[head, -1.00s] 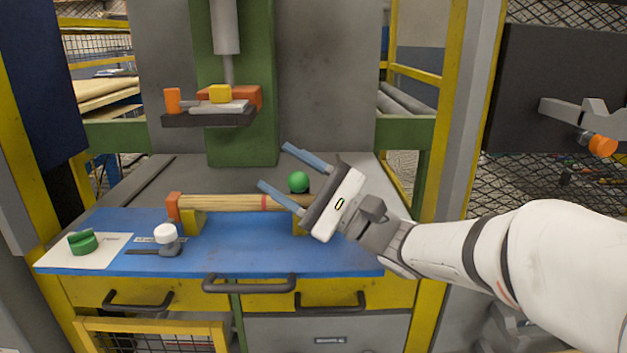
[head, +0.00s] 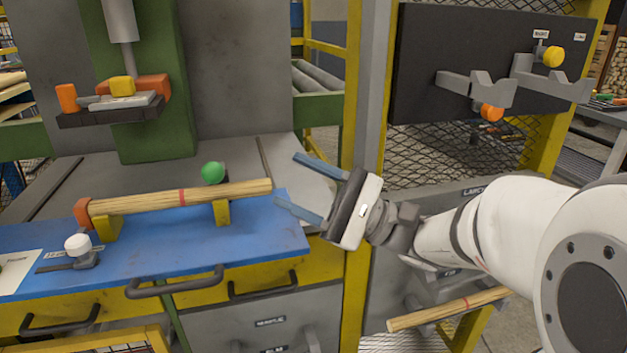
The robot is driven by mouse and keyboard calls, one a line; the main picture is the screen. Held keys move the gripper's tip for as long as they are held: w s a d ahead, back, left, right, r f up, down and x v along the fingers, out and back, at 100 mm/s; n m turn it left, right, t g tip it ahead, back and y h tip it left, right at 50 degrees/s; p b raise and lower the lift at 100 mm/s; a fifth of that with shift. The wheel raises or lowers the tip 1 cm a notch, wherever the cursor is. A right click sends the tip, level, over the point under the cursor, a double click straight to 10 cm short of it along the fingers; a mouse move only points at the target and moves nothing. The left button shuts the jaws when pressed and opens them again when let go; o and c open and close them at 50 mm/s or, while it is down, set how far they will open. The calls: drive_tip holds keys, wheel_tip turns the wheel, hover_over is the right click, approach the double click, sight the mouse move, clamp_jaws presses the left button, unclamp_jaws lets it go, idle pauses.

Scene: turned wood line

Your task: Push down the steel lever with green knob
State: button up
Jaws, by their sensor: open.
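The round green knob (head: 213,172) stands behind the wooden spindle (head: 160,199) on the blue bench. A small dark part shows beside the knob; the rest of its lever is hidden behind the spindle. My gripper (head: 287,178) is open and empty, its two blue-grey fingers pointing left. It is to the right of the knob in the picture, with a clear gap, near the spindle's right end. I cannot tell whether a finger touches that end.
The spindle rests on yellow supports with an orange block (head: 82,212) at its left end. A white knob (head: 78,244) on a slider sits at the front left. A black panel (head: 480,80) with steel brackets and orange and yellow knobs stands at the right.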

drive_tip(key=shift+s+d, duration=0.15)
drive_tip(key=shift+d, duration=0.65)
